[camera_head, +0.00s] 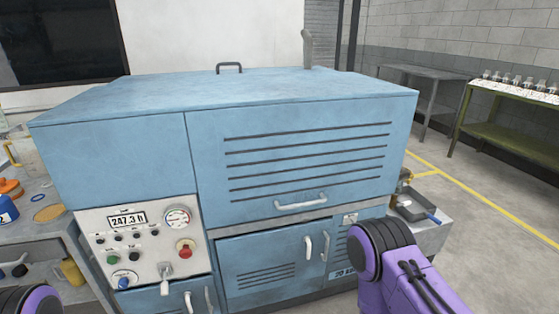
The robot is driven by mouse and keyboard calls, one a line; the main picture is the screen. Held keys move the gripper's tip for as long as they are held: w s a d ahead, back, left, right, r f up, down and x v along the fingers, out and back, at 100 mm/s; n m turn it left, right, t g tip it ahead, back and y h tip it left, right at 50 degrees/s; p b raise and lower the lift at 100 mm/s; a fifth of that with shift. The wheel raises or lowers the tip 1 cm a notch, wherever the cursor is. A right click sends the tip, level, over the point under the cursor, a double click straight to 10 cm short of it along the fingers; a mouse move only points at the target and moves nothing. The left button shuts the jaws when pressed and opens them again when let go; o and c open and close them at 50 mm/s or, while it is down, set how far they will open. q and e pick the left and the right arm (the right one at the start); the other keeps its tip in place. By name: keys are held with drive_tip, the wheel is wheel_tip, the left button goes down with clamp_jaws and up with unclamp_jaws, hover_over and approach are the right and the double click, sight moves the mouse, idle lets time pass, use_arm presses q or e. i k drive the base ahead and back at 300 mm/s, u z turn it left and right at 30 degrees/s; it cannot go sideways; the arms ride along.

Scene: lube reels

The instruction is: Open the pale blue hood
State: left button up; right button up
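The pale blue hood (300,115) is the upper front of a large boxy machine and looks shut. It has several dark louvre slots and a light horizontal bar handle (301,202) near its lower edge. A flat blue top with a dark handle (229,67) lies above it. Part of my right arm shows at the lower right, in front of the machine, and a small part of my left arm shows in the lower left corner. Neither gripper's fingers are in view.
A control panel (145,243) with gauge, knobs and a 247.3 ft display sits at lower left. Lower doors (270,268) have upright handles. A cluttered workbench (45,232) stands at left. A green table (510,115) stands at far right beyond open floor.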

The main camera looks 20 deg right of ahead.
sight(262, 147)
drive_tip(key=k, duration=0.5)
drive_tip(key=z, duration=2.2)
drive_tip(key=i, duration=1.15)
drive_tip(key=u, duration=1.65)
